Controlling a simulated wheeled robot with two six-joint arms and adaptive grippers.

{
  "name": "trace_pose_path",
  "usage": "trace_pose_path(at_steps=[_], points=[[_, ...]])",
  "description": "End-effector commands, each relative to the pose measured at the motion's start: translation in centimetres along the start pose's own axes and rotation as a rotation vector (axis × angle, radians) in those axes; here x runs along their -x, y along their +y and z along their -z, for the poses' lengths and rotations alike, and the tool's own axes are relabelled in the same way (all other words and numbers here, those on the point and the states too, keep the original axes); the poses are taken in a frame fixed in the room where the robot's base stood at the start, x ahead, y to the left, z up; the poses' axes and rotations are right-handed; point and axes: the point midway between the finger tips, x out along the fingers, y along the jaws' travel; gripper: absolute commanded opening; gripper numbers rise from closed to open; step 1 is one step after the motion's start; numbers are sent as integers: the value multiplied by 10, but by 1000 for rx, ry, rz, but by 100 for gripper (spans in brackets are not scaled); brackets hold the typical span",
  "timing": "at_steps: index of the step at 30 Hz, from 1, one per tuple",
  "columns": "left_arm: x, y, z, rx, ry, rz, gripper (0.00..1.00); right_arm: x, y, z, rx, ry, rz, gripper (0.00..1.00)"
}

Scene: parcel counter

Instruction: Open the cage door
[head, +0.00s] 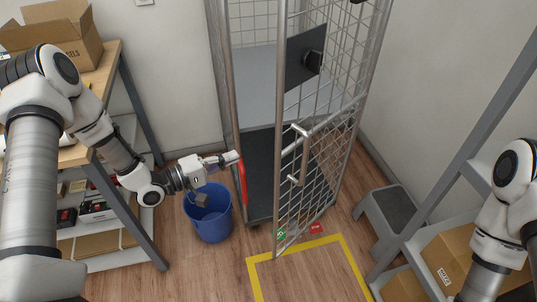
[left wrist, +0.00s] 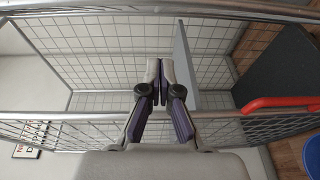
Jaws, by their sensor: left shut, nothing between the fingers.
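The wire cage (head: 228,75) stands in the middle of the head view, with a dark base and a grey shelf inside. Its mesh door (head: 318,185) stands ajar, its near edge apart from the left post, so a gap into the cage shows. A bar handle (head: 297,165) is on the door. A red lever (head: 243,183) is on the left post; it also shows in the left wrist view (left wrist: 280,104). My left gripper (head: 234,157) is shut and empty beside that post, above the lever. In the left wrist view its fingers (left wrist: 161,75) point toward the cage interior. My right gripper is out of frame.
A blue bin (head: 209,220) stands under my left gripper. A grey step stool (head: 388,215) and a shelf with cartons (head: 440,262) are at the right. A wooden-topped bench (head: 103,65) is at the left.

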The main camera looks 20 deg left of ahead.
Motion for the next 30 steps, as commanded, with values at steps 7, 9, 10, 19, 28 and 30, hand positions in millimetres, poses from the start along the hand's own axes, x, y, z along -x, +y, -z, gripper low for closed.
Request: trace_pose_path(at_steps=[7,9,10,19,28,30], points=[[-11,11,8,1,-8,-50,0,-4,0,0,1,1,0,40],[-24,11,7,0,-10,-49,0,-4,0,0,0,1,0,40],[-30,11,7,0,-10,-47,0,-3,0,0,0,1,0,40],[-96,15,6,0,-9,-48,0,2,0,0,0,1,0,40],[-104,15,-30,3,-5,-48,0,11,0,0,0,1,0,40],[-105,15,-31,3,-4,-48,0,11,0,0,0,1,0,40]])
